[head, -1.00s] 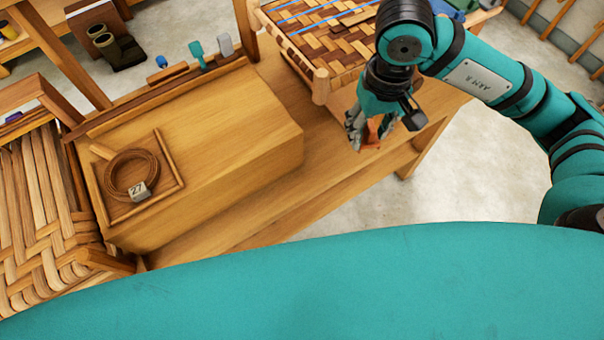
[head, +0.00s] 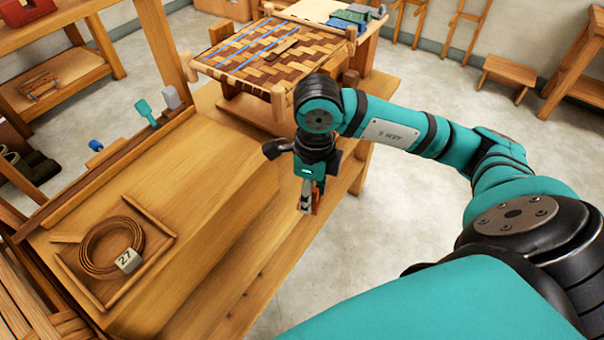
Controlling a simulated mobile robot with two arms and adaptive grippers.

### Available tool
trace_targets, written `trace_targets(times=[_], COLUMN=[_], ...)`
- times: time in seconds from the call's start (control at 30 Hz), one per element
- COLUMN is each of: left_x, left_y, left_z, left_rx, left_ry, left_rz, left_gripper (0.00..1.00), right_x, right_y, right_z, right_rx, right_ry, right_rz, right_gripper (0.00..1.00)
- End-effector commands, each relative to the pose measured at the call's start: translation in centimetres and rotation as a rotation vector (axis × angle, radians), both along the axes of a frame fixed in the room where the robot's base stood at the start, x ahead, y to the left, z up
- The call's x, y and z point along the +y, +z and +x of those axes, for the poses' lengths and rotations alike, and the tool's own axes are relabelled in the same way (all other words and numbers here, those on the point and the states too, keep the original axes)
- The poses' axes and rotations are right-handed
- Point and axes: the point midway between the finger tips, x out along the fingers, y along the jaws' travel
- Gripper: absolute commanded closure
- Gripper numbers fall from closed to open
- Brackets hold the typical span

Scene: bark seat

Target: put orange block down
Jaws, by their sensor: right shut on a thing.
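My right gripper (head: 307,203) points down in front of the woven seat, near the right edge of the lower wooden bench surface (head: 262,262). It is shut on the orange block (head: 316,200). Only a narrow part of the block shows beside the fingers, and the rest is hidden by them. I cannot tell whether the block touches the wood below. My left gripper is not in view.
A woven seat frame (head: 270,52) stands behind my right gripper. A tray (head: 163,232) with a coil of bark strip (head: 104,262) and a tag marked 27 (head: 129,260) lies at left. Tools (head: 146,112) stand along the back rail. Floor (head: 415,250) is open at right.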

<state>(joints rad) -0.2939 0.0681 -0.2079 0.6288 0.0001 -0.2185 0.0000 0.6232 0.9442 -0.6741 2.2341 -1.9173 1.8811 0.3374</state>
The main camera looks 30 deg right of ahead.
Motion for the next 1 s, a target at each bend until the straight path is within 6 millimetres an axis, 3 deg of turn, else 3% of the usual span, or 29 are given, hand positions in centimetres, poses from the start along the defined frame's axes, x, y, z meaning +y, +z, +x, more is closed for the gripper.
trace_targets(times=[0.03, 0.3, 0.6, 0.8, 1.0], left_x=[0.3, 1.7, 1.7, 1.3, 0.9], left_y=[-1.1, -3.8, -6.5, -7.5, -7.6], left_z=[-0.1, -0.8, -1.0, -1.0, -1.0], left_rx=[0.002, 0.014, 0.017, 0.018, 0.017], left_ry=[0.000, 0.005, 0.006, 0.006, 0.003], left_rz=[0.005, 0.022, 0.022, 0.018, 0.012], left_gripper=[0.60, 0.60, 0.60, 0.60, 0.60], right_x=[-0.4, -2.6, -5.1, -6.2, -6.6], right_y=[-1.2, -4.6, -7.9, -9.0, -9.3], right_z=[-0.1, -0.4, -0.7, -0.8, -0.2], right_rx=[0.007, 0.036, 0.048, 0.047, 0.048], right_ry=[-0.154, -1.060, -2.027, -2.458, -2.618], right_rz=[-0.003, -0.017, -0.032, -0.029, -0.024], right_gripper=[0.82, 0.82, 0.82, 0.82, 0.82])
